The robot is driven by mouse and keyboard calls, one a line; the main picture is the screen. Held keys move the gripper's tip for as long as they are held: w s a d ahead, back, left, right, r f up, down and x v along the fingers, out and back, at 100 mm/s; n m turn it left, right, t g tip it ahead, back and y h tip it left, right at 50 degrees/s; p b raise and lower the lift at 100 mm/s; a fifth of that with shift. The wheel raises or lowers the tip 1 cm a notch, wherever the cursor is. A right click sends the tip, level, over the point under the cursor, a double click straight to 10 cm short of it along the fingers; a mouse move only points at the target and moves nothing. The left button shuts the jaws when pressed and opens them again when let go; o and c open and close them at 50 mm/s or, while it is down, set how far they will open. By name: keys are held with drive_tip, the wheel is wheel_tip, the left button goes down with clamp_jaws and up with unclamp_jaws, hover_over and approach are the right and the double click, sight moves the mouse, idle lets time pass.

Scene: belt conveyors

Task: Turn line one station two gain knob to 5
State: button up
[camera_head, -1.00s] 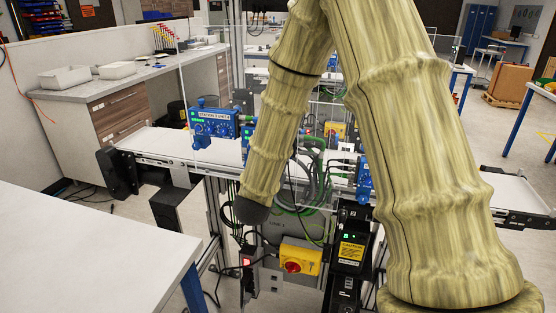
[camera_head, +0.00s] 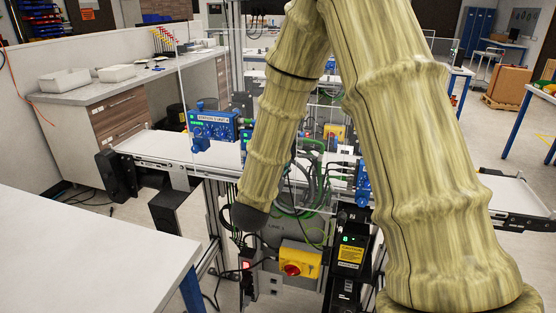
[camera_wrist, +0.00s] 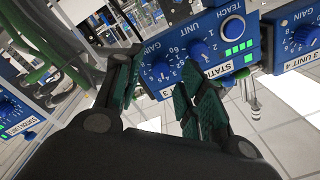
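In the wrist view a blue station unit (camera_wrist: 246,48) shows upside down, with a round gain knob (camera_wrist: 160,71), a second knob marked UNIT (camera_wrist: 201,50), a TEACH button (camera_wrist: 232,29) and lit green lamps. Its white STATION label is partly hidden by a finger, so its number cannot be read. My gripper (camera_wrist: 162,82) is open, with one green-padded finger on each side of the gain knob's dial. I cannot tell whether either finger touches the knob. In the head view my gripper is hidden by my own arm.
Another blue unit (camera_wrist: 298,38) sits close at right in the wrist view; another (camera_wrist: 14,112) is at left. The head view shows a blue unit (camera_head: 212,128) above the white conveyor (camera_head: 165,145), clear guard panels, cables, and a yellow box with a red switch (camera_head: 299,260).

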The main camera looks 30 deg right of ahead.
drive_tip(key=v, duration=0.7)
idle(0.3)
drive_tip(key=w+d+n+p, duration=0.5)
drive_tip(key=n+p, duration=0.3)
drive_tip(key=p, duration=0.2)
drive_tip(key=shift+w+d+g+p, duration=0.3)
drive_tip(key=shift+w+d+g, duration=0.1)
drive_tip(key=shift+d, duration=0.25)
drive_tip(key=shift+r, duration=0.15)
clamp_jaws()
